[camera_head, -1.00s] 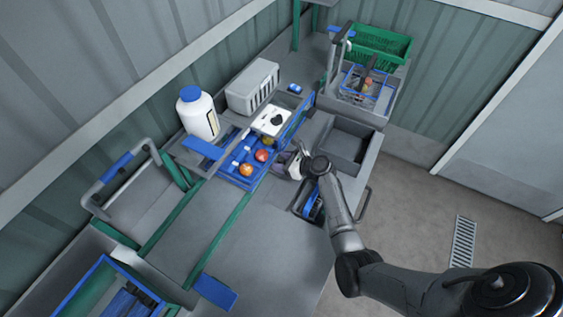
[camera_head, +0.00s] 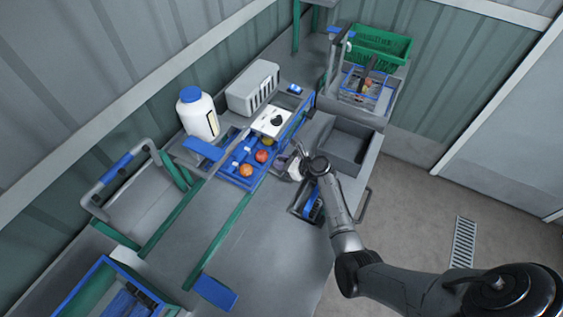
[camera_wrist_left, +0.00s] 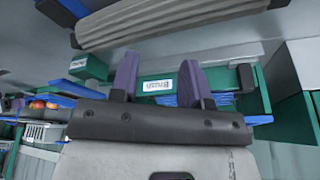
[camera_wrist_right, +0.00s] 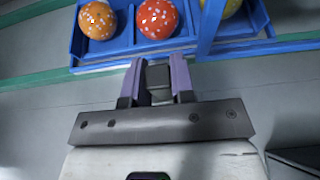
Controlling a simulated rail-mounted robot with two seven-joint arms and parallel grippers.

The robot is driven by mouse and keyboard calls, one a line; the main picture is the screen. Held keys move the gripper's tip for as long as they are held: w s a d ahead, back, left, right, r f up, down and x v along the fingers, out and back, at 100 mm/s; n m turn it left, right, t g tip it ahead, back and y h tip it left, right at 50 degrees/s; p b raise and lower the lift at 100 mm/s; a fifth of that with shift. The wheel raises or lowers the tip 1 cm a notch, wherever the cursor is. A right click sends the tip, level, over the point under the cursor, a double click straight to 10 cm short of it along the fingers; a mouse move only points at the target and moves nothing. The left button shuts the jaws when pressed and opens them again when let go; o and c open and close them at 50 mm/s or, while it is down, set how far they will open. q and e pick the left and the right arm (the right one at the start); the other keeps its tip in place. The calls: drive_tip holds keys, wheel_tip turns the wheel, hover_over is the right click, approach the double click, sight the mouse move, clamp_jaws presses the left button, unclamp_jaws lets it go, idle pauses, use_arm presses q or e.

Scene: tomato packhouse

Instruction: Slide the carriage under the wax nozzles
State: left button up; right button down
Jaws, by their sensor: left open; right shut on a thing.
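The blue carriage (camera_head: 243,181) holds an orange, a red and a yellowish tomato in compartments on the bench; it also shows in the right wrist view (camera_wrist_right: 100,56). A white box with a black knob (camera_head: 268,121), apparently the wax unit, stands at its far end; I cannot make out the nozzles. My right gripper (camera_head: 291,163) is beside the carriage's right side. In the right wrist view its purple fingers (camera_wrist_right: 158,74) are shut on a small grey block (camera_wrist_right: 159,88), apparently the carriage handle. My left gripper (camera_wrist_left: 158,75) is open and empty, outside the head view.
A white bottle with blue cap (camera_head: 197,115) and grey crate (camera_head: 252,88) stand behind the carriage. A grey bin (camera_head: 348,143) and green basket (camera_head: 382,45) are at the right. In the left wrist view, a green panel labelled "Brush" (camera_wrist_left: 184,83) is beyond the fingers.

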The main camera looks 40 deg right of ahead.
use_arm(q)
drive_tip(key=shift+r+p, duration=0.3)
use_arm(e)
drive_tip(key=shift+a+r, duration=0.1)
drive_tip(key=shift+a, duration=0.1)
drive_tip(key=s+a+p, duration=0.1)
drive_tip(key=a, duration=0.1)
drive_tip(key=s+a+p, duration=0.1)
drive_tip(key=a+p, duration=0.3)
drive_tip(key=a, duration=0.1)
drive_tip(key=shift+s+r, duration=0.1)
drive_tip(key=shift+s, duration=0.3)
drive_tip(key=shift+s+a+f+p, duration=0.2)
drive_tip(key=shift+a+p, duration=0.1)
drive_tip(key=shift+a, duration=0.15)
use_arm(q)
drive_tip(key=r, duration=0.5)
drive_tip(key=shift+a+r, duration=0.2)
drive_tip(key=shift+r, duration=0.05)
drive_tip(key=shift+d, duration=0.2)
use_arm(e)
drive_tip(key=c, duration=1)
unclamp_jaws()
drive_tip(key=shift+d, duration=0.1)
drive_tip(key=shift+o, duration=0.2)
